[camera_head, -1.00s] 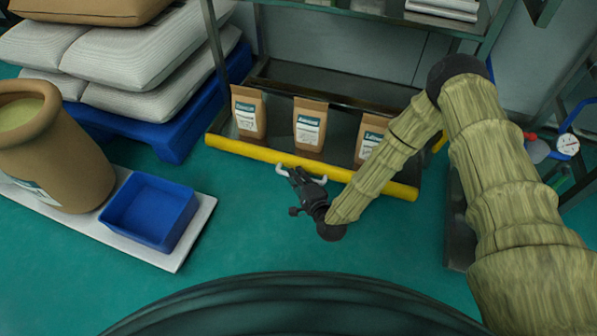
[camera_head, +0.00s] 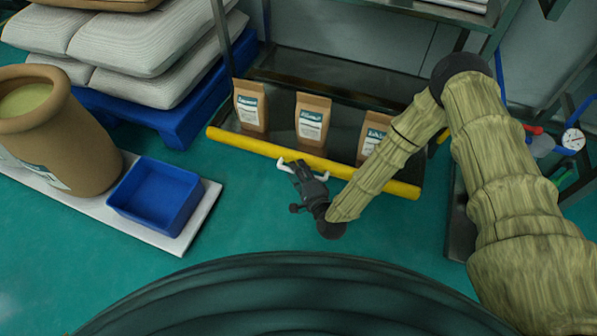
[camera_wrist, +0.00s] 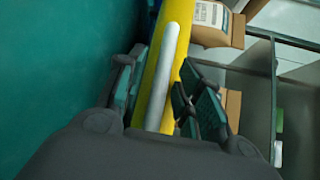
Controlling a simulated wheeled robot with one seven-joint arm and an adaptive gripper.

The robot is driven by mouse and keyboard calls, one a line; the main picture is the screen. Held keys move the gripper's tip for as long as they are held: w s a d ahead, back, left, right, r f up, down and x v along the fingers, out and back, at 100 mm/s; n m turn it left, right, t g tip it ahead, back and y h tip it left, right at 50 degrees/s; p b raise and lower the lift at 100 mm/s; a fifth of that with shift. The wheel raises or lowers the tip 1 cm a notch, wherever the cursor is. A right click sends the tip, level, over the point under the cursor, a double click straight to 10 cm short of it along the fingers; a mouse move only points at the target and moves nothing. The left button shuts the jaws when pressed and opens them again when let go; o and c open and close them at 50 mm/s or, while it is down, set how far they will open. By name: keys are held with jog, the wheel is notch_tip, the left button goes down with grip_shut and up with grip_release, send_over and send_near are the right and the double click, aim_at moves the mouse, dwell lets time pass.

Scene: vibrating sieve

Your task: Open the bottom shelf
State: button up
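The bottom shelf is a low dark tray with a yellow front bar (camera_head: 236,143) and a white handle (camera_head: 284,167) on that bar. It stands out in front of the rack. Three brown paper bags (camera_head: 311,119) stand upright on it. My gripper (camera_head: 301,170) is at the middle of the handle, low over the floor. In the wrist view the white handle (camera_wrist: 164,80) runs lengthwise between the two fingers, with the yellow bar (camera_wrist: 205,28) behind it.
A blue pallet with white sacks (camera_head: 140,50) stands at upper left. A brown barrel (camera_head: 65,130) and a blue bin (camera_head: 155,200) stand on a white platform at left. A gauge (camera_head: 573,139) is at the right. Green floor in front of the shelf is clear.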

jog(key=v, duration=1.2)
dwell(0.4)
